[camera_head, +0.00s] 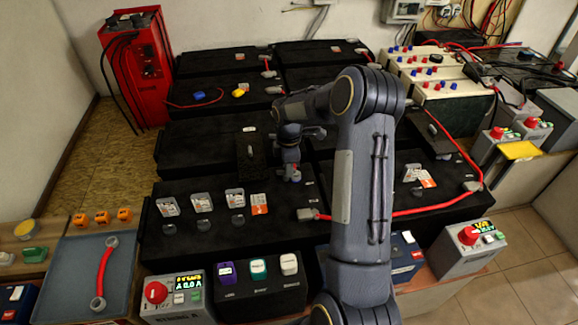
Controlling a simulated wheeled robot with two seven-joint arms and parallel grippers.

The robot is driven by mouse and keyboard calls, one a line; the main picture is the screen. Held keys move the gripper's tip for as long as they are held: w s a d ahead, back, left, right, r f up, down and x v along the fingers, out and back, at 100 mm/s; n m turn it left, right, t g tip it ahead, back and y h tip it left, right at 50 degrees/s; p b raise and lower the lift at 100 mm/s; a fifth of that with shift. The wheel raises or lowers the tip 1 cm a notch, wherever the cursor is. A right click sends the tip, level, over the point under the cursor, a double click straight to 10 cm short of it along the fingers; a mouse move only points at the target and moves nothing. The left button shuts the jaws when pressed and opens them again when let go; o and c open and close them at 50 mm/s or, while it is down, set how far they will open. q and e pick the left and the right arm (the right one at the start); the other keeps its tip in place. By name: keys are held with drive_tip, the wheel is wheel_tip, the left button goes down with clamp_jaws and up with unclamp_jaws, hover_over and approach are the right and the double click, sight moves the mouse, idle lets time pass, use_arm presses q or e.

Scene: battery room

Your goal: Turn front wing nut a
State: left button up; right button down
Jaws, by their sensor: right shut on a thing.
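My right gripper (291,172) points down at the back right part of the front left black battery (200,248). It is shut on a small part at the battery's top, which fits front wing nut a. The fingers hide the nut almost wholly, so its turn angle cannot be told. My right arm comes up from the bottom and bends over the batteries. My left gripper is not in view.
Red cables (430,207) with grey lugs run over the front right battery. Clear caps and orange labels (259,204) lie on the front left battery. A grey tray (68,290) holds a short red cable (104,270). A red charger (134,68) stands back left. Control boxes (178,298) line the front.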

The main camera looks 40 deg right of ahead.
drive_tip(key=shift+n, duration=0.4)
drive_tip(key=c, duration=1.5)
unclamp_jaws()
drive_tip(key=shift+r, duration=0.15)
wheel_tip(320, 180, up, 8)
drive_tip(key=shift+f, duration=0.2)
